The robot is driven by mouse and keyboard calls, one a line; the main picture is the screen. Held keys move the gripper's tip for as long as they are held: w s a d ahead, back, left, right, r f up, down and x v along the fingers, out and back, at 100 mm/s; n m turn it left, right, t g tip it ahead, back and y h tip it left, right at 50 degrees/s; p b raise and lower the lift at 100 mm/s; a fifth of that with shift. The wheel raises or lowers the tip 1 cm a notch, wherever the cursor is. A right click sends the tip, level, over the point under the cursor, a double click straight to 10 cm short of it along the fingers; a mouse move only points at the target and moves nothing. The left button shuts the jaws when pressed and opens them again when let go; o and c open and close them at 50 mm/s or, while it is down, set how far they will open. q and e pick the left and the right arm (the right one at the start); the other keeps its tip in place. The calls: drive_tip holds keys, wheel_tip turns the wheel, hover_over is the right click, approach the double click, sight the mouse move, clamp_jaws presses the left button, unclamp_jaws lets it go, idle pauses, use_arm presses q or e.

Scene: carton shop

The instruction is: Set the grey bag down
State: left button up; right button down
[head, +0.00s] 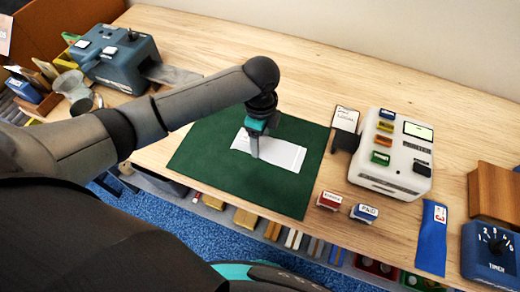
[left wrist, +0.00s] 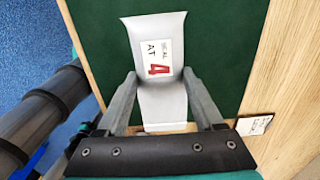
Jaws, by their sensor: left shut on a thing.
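The grey bag (head: 285,155) is a pale, flat pouch over the green mat (head: 215,165). In the left wrist view the bag (left wrist: 160,38) bears a white label reading "SEAL AT 4", with the 4 in red. My left gripper (head: 256,150) points down at the bag's left part and is shut on it; in the left wrist view the fingers of this gripper (left wrist: 160,88) stand on either side of the bag. I cannot tell whether the bag touches the mat. My right gripper is not in view.
A white machine (head: 395,155) with coloured blocks stands right of the mat. Red (head: 328,200) and blue (head: 364,212) stamps, a blue pouch (head: 433,238) and a blue timer (head: 490,255) lie nearby. A blue-grey machine (head: 115,57) stands at far left. The mat around the bag is clear.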

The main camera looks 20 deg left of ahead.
sight(261, 142)
use_arm(q)
wheel_tip(261, 142, down, 6)
drive_tip(key=shift+r+b, duration=0.2)
drive_tip(key=shift+b, duration=0.25)
drive_tip(key=shift+f, duration=0.1)
drive_tip(key=o, duration=1.5)
drive_tip(key=shift+o, duration=0.2)
wheel_tip(261, 142, up, 12)
drive_tip(key=shift+r+p, duration=0.2)
drive_tip(key=shift+p, duration=0.8)
drive_tip(key=shift+f, duration=0.1)
